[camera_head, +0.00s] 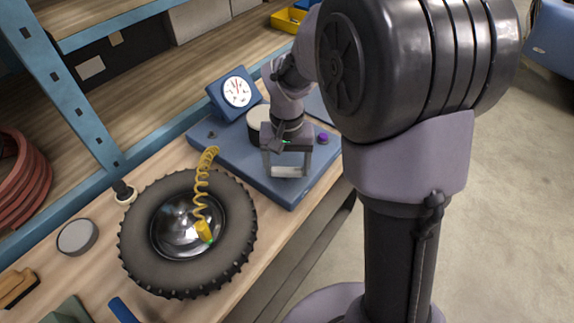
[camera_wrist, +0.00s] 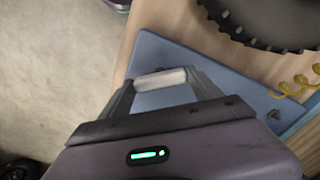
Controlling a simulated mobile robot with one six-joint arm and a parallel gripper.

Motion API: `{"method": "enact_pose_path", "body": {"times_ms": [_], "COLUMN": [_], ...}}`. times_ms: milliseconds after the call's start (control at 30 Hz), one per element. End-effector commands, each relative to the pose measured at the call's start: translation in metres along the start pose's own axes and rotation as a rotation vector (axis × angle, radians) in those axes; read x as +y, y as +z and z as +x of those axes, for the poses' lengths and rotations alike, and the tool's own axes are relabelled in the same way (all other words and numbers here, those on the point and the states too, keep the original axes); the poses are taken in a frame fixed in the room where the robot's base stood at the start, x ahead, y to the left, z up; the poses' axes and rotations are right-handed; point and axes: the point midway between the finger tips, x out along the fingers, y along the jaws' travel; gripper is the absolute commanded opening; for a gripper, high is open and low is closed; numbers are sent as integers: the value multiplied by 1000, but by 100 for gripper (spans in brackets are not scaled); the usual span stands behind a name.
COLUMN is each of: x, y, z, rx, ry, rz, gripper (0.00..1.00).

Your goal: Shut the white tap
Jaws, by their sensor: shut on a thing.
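The white tap (camera_head: 288,171) shows as a short white bar low over the blue base plate. It also shows in the wrist view (camera_wrist: 161,80), lying crosswise between my fingertips. My gripper (camera_head: 287,168) points down at the plate, with its two fingers wide apart. It is shut on the white tap, one fingertip at each end of the bar. The tap's mount and whatever lies beneath it are hidden, and I cannot tell how far it is turned.
The blue base plate (camera_head: 228,140) carries a dial gauge (camera_head: 237,92) and a purple knob (camera_head: 323,137) just right of my gripper. A yellow coiled hose (camera_head: 202,185) runs to a tyre (camera_head: 137,247). A blue shelf post (camera_head: 67,90) stands behind.

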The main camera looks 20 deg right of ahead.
Motion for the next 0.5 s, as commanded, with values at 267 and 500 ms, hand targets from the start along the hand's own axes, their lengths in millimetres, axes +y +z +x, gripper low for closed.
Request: {"method": "enact_pose_path", "body": {"times_ms": [267,500], "x": [0,0], "y": [-1,-1], "z": [0,0], "rx": [3,3], "ry": [-1,-1], "rz": [250,435], "gripper": [32,32]}}
